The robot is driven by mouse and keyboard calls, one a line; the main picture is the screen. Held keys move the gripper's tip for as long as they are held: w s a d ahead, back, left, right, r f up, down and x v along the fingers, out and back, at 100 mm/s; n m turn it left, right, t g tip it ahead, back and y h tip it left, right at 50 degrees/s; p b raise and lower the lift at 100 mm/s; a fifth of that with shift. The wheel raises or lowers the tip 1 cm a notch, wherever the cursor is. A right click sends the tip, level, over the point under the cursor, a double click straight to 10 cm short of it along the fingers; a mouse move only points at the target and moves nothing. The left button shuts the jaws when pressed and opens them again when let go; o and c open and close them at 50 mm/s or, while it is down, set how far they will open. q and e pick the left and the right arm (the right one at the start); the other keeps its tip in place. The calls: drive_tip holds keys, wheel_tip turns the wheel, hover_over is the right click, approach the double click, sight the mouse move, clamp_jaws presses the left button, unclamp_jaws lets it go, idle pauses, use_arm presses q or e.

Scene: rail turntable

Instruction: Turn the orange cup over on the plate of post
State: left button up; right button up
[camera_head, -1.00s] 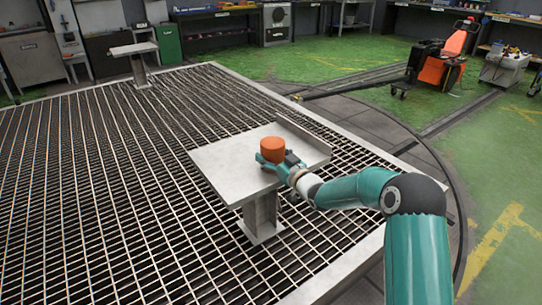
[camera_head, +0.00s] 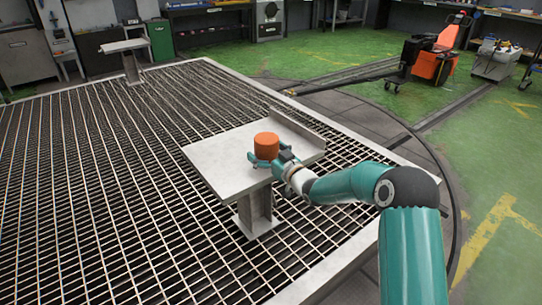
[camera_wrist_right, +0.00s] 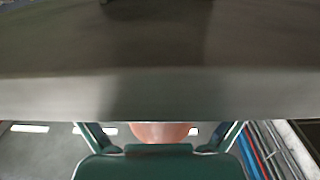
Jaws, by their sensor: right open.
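The orange cup (camera_head: 266,146) stands upright or upside down, I cannot tell which, on the grey plate (camera_head: 215,155) of the near post (camera_head: 256,210). My right gripper (camera_head: 268,160) is low at the cup's near side, just above the plate, with its fingers apart on either side of the cup. In the right wrist view, part of the cup (camera_wrist_right: 165,132) shows between the two spread fingers (camera_wrist_right: 160,137); most of it is hidden behind the gripper body. I cannot tell whether a finger touches it. My left gripper is not in view.
The plate has a raised lip (camera_head: 297,130) along its far right edge; its left part is bare. A metal grating (camera_head: 90,200) lies around the post. A second post with a plate (camera_head: 125,46) stands far back left. An orange machine (camera_head: 432,62) is far right.

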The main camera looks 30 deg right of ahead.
drive_tip(key=s+d, duration=0.1)
drive_tip(key=s, duration=1)
drive_tip(key=shift+s+d, duration=0.2)
drive_tip(key=shift+s, duration=0.2)
